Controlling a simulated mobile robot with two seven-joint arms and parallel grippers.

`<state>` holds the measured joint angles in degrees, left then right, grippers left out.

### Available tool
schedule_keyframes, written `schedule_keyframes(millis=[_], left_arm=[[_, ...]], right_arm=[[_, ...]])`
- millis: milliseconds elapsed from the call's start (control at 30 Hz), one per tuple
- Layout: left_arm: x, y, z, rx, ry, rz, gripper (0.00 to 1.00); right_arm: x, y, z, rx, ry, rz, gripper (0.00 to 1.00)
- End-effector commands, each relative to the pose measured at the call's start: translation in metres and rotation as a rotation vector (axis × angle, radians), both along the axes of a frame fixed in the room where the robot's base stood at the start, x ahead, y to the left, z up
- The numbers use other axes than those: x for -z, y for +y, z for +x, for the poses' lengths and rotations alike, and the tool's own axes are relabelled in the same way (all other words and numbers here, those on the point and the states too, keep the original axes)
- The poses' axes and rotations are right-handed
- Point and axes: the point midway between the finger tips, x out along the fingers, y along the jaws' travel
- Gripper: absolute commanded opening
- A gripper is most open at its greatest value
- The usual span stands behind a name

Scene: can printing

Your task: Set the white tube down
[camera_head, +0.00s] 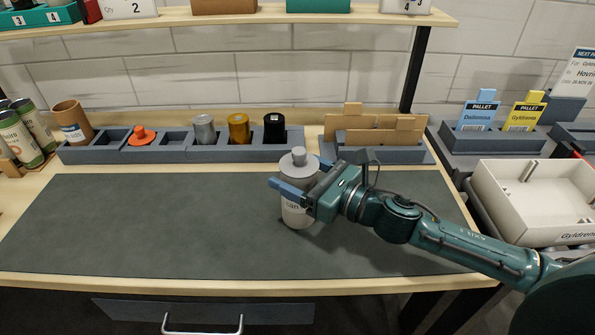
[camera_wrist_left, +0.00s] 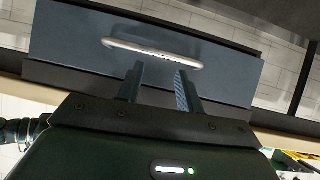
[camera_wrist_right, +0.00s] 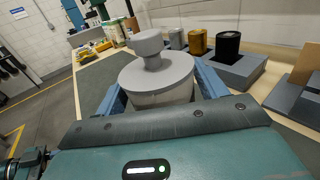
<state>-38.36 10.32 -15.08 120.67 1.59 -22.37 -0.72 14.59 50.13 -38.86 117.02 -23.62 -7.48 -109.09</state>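The white tube (camera_head: 296,214) is upright over the right half of the dark mat (camera_head: 150,225). It has a grey lid with a knob (camera_wrist_right: 152,68), and dark lettering shows on its side. My right gripper (camera_head: 294,193) has its blue fingers on both sides of the tube, just under the lid, and appears shut on it. The tube's base is at or very near the mat; I cannot tell whether it touches. My left gripper (camera_wrist_left: 158,82) is outside the head view. In its wrist view its fingers are apart and empty, in front of a drawer handle (camera_wrist_left: 150,54).
Behind the mat, a grey holder (camera_head: 100,153) carries an orange piece (camera_head: 141,136) and grey, gold and black cylinders. A rack with brown boards (camera_head: 383,134) stands to their right. A white tray (camera_head: 540,205) is at the right. The mat's left half is clear.

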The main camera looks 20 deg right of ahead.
Motion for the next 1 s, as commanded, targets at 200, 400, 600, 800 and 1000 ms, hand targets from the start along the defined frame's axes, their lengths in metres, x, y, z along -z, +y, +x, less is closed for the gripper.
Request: schedule_keyframes(millis=[200, 400, 600, 800, 1000], left_arm=[[0.0, 0.0, 0.0, 0.001, 0.001, 0.001, 0.36], [-0.003, 0.001, 0.0, 0.0, 0.001, 0.002, 0.36], [0.007, 0.002, 0.0, -0.001, 0.0, 0.003, 0.36], [0.012, -0.002, 0.002, 0.002, -0.011, -0.016, 0.36], [0.012, -0.004, 0.004, -0.001, -0.022, -0.041, 0.36]], right_arm=[[0.0, 0.0, 0.0, 0.0, 0.0, 0.0, 0.81], [-0.005, 0.0, 0.0, 0.0, -0.001, 0.001, 0.81], [0.001, -0.014, -0.018, 0.001, 0.004, 0.001, 0.81], [0.002, -0.033, -0.043, 0.001, 0.004, 0.001, 0.81], [0.001, -0.048, -0.062, 0.002, 0.004, 0.002, 0.81]])
